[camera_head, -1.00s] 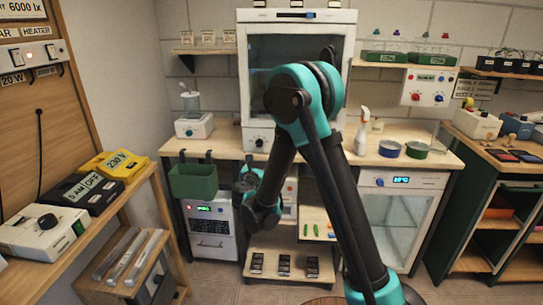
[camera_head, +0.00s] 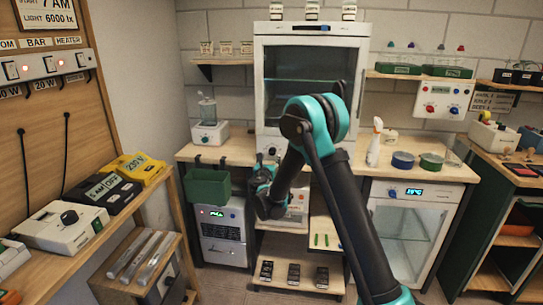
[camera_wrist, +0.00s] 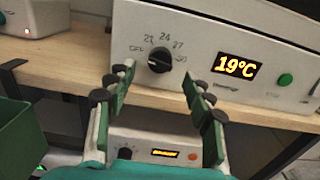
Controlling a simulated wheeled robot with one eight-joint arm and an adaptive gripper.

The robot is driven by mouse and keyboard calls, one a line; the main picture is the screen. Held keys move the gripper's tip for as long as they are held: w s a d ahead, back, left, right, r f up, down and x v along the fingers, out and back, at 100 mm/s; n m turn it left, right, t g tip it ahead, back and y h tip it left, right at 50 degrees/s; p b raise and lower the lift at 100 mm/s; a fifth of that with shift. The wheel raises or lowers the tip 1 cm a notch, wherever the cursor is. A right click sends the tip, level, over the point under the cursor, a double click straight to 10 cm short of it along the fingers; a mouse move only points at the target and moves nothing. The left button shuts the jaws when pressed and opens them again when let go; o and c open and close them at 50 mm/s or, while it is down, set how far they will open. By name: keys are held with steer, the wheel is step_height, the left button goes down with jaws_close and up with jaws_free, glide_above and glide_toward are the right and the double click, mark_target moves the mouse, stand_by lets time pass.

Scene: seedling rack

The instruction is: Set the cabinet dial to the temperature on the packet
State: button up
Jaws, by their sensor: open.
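The white cabinet (camera_head: 262,95) with a glass door stands on the back bench. Its black dial (camera_wrist: 160,58) shows in the wrist view, with marks OFF, 21, 24, 27 and 30 around it. I cannot tell its exact pointer setting. The orange display (camera_wrist: 238,67) to its right reads 19°C. My gripper (camera_wrist: 157,72) is open, with one finger on each side of the dial in the picture; contact is not visible. In the head view my gripper (camera_head: 264,172) is just below the cabinet front. Small packets (camera_head: 225,48) stand on the left wall shelf; their print is too small to read.
A green button (camera_wrist: 285,79) sits right of the display. The wooden bench edge (camera_wrist: 70,80) runs below the panel, with another device (camera_wrist: 150,152) under it. A green bin (camera_head: 207,187) hangs at the bench front. A stirrer-like device (camera_head: 209,132) stands left of the cabinet.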

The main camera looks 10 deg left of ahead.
mark_target(272, 154)
steer(key=shift+w, duration=2.35)
steer(key=c, duration=1.2)
